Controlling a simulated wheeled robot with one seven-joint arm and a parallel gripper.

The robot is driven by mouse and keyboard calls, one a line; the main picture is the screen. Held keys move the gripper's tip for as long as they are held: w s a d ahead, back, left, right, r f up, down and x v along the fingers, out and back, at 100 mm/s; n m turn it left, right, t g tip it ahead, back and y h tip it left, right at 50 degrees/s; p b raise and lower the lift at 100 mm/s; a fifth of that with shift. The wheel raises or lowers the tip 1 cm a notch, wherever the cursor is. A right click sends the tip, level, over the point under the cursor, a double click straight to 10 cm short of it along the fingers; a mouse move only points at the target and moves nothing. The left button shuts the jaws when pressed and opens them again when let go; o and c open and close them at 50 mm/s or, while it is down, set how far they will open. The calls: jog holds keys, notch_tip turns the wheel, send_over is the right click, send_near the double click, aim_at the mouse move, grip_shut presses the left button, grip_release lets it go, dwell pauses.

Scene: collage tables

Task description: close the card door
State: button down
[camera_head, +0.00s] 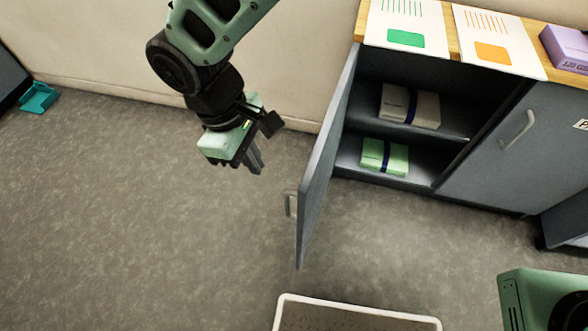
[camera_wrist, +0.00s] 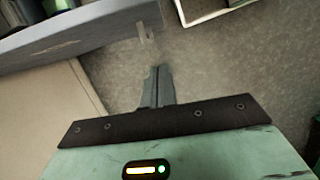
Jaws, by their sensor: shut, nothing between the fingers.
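The card door (camera_head: 322,165) is a grey panel that stands wide open from the left side of the cabinet. Its handle (camera_head: 291,204) is on the outer face near the free edge. In the wrist view the door (camera_wrist: 75,35) runs across the top left, with its handle (camera_wrist: 145,32) at its right end. My gripper (camera_head: 257,168) is shut and empty, left of the door's outer face and apart from it. The shut fingers (camera_wrist: 156,88) also show in the wrist view, apart from the handle. The open cabinet holds a white pack (camera_head: 410,105) and a green pack (camera_head: 385,157) on shelves.
A second grey door (camera_head: 510,150) to the right is shut. Sheets (camera_head: 405,22) and a purple box (camera_head: 568,45) lie on the wooden top. A white-rimmed bin (camera_head: 360,310) stands on the floor in front. The floor at left is mostly clear, with a teal object (camera_head: 38,98) by the wall.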

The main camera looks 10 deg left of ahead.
send_over(289, 194)
jog(key=s+a, duration=0.2)
jog(key=a, duration=0.1)
notch_tip(289, 194, down, 9)
jog(key=shift+s+d, duration=0.15)
jog(key=shift+d, duration=0.75)
jog(key=shift+s+d, duration=0.15)
jog(key=shift+d, duration=0.75)
